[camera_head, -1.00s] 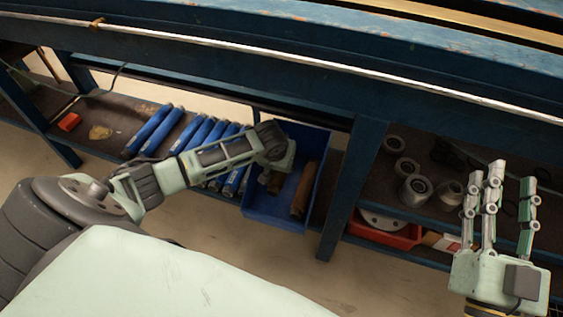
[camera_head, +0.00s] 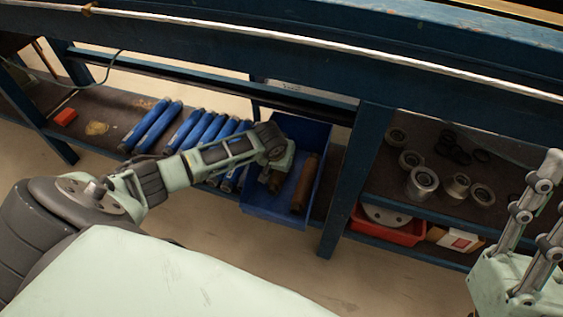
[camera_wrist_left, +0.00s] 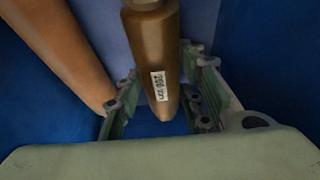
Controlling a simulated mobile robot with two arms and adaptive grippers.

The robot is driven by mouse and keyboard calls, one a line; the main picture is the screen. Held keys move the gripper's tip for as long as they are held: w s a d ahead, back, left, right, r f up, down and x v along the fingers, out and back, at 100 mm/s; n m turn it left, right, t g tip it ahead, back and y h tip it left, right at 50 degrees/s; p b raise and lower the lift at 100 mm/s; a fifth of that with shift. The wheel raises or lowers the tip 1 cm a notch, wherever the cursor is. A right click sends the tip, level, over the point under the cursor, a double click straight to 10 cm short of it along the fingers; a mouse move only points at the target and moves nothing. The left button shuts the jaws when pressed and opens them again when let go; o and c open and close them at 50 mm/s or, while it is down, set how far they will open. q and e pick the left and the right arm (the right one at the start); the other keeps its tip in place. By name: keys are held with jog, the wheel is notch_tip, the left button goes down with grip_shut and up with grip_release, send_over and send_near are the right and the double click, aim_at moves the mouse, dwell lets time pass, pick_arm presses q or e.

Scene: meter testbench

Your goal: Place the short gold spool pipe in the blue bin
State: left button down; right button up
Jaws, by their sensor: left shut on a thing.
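The blue bin (camera_head: 262,206) stands on the lower shelf in the middle of the head view. My left gripper (camera_head: 274,182) is in the bin's left part, pointing down. In the left wrist view its fingers (camera_wrist_left: 160,108) are on both sides of a gold-brown spool pipe (camera_wrist_left: 152,48) with a white "200 mm" label, and it is shut on this pipe. Another brownish pipe (camera_head: 305,184) lies in the bin to the right; it also shows at the left of the wrist view (camera_wrist_left: 62,52). My right gripper (camera_head: 535,205) is open and empty at the right edge, partly cut off.
Several blue cylinders (camera_head: 152,126) lie on the shelf left of the bin. A bench leg (camera_head: 350,180) stands right of it. Beyond are metal rings (camera_head: 421,182), a red tray (camera_head: 402,233) and a small box (camera_head: 455,239). The bench top overhangs the shelf.

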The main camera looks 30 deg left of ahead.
dwell(0.4)
pick_arm(q)
jog(key=c, duration=1.2)
grip_release()
jog(key=shift+f, duration=0.15)
